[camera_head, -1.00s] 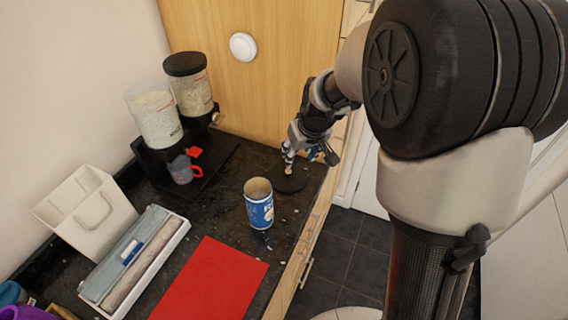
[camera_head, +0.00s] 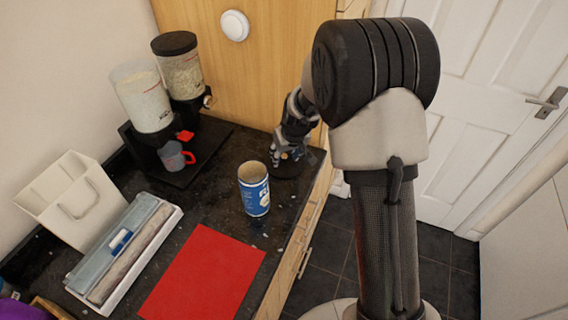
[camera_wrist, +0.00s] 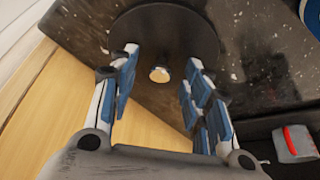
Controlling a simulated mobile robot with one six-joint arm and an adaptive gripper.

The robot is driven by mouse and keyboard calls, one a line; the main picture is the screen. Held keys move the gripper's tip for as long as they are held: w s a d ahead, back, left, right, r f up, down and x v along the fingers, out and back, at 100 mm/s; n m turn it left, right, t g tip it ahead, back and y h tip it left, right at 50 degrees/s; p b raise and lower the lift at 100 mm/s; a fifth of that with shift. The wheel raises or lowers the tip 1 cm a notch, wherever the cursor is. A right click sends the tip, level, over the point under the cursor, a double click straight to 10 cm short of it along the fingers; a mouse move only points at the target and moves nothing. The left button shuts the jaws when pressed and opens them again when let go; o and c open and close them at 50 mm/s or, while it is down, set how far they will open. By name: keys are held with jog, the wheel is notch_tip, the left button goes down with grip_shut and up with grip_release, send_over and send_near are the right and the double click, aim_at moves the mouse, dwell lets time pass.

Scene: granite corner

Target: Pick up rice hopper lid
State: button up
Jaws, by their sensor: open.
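The rice hopper lid is a flat black disc (camera_wrist: 165,25) with a small pale round knob (camera_wrist: 160,74) at its middle. It lies on the dark granite counter near the right edge, and in the head view it shows as a dark disc (camera_head: 290,168) under my gripper. My gripper (camera_head: 285,155) is over the lid with its fingers pointing down. In the wrist view my gripper (camera_wrist: 160,66) is open, with the knob between the blue-padded fingers and gaps on both sides. Whether the fingers touch the disc cannot be told.
A twin dispenser stands back left: one clear hopper (camera_head: 141,95) has no lid, the other has a black lid (camera_head: 173,43). A measuring cup (camera_head: 173,157) sits beneath. A blue can (camera_head: 255,190) stands close to the lid. A red mat (camera_head: 205,272) lies in front.

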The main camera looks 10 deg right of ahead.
grip_shut()
dwell(0.7)
